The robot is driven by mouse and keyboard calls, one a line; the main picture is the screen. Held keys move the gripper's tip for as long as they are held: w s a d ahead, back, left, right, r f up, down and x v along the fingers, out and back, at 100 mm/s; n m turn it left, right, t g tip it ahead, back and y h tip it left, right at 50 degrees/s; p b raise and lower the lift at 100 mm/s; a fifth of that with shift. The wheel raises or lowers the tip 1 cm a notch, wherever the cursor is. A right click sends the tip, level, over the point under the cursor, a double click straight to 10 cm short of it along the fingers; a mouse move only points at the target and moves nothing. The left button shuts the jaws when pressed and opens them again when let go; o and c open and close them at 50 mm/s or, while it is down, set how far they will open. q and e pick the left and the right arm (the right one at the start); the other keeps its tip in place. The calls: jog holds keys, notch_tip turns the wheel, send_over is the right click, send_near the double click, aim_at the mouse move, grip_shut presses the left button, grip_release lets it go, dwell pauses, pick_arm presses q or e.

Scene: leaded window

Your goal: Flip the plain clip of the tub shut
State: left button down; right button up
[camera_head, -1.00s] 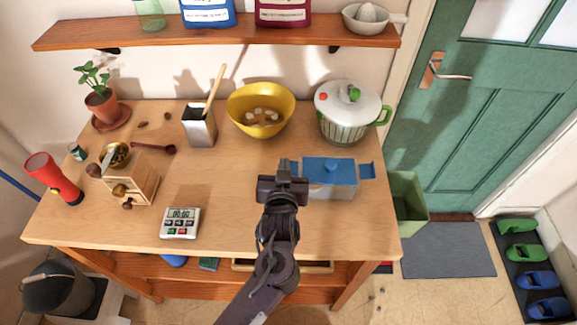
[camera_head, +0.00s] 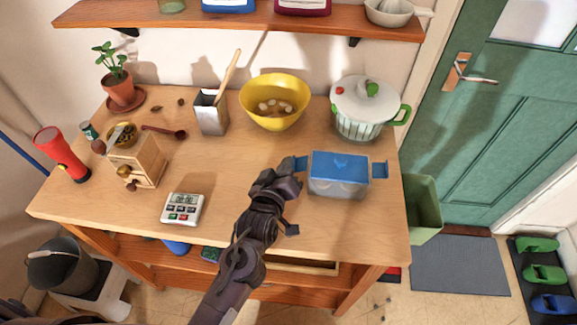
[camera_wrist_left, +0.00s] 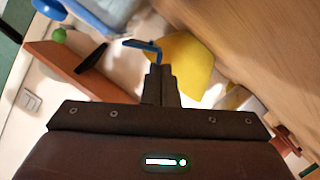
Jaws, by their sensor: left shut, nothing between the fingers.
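The tub (camera_head: 338,186) is a clear box with a blue lid (camera_head: 339,165) on the table's right part. A blue clip sticks out at each end, the left clip (camera_head: 301,163) and the right clip (camera_head: 380,170). Both look swung outward; I cannot tell which is plain. My left gripper (camera_head: 289,172) is shut and empty beside the tub's left end, close to the left clip; contact is unclear. In the left wrist view a thin blue clip (camera_wrist_left: 143,44) shows just beyond the shut fingertips (camera_wrist_left: 160,70). My right gripper is not in view.
A yellow bowl (camera_head: 274,103) and a lidded pot (camera_head: 363,108) stand behind the tub. A green bin (camera_head: 424,207) stands right of the table. The table front around the tub is clear.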

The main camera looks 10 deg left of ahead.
pick_arm(q)
jog(key=shift+f+n+h+b, duration=0.35)
jog(key=shift+f+n, duration=0.2)
jog(key=shift+n, duration=0.25)
jog(key=shift+f+n, duration=0.25)
jog(key=shift+n, duration=0.45)
jog(key=shift+d+f, duration=0.15)
jog(key=shift+f, duration=0.4)
